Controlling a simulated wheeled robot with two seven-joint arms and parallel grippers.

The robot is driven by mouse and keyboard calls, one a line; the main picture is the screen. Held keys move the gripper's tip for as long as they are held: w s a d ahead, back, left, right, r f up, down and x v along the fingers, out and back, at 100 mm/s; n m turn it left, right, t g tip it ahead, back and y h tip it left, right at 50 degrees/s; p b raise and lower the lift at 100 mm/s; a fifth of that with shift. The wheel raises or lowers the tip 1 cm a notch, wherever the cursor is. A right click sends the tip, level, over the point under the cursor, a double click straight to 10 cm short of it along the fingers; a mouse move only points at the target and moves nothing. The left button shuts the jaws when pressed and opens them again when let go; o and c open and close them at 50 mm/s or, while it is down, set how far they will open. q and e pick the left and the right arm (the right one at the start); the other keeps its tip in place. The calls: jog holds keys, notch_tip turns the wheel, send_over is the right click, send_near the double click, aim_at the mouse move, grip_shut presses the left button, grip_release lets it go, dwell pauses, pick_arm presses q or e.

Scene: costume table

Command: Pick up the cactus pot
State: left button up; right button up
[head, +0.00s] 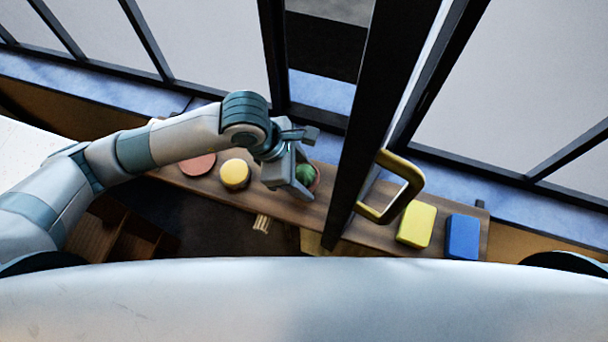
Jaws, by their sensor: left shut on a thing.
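The cactus pot (315,178) shows a green cactus (305,173) in a reddish pot, near the middle of the wooden table (350,233). My left gripper (304,182) reaches in from the left and is shut on the cactus pot, with its fingers around it. The fingers and wrist hide part of the pot. I cannot tell whether the pot touches the table. My right gripper does not show.
A dark door frame (375,110) with a yellow handle (405,190) stands just right of the pot. A pink disc (198,164) and a yellow round block (235,174) lie left. A yellow block (416,225) and a blue block (462,237) lie right.

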pick_arm(q)
notch_tip(320, 180, up, 9)
jog(key=shift+f+b, duration=0.1)
jog(key=shift+b, duration=1.15)
jog(key=shift+r, duration=0.55)
jog(key=shift+w+a+f+m, duration=0.3)
jog(key=shift+a+m, duration=0.3)
jog(key=shift+a, duration=0.05)
jog(key=w+a+r+m+g+y, duration=0.1)
jog(key=w+a+m+g+y, duration=0.1)
jog(key=a+m, duration=0.6)
jog(key=w+a+r+m+g+y, duration=0.1)
jog(key=w+a+m+g+y, duration=0.1)
jog(key=w+a+m, duration=0.3)
jog(key=shift+a+r+m+g, duration=0.3)
jog(key=shift+a+m, duration=1.6)
jog(key=shift+a, duration=1.15)
jog(key=shift+w, duration=0.1)
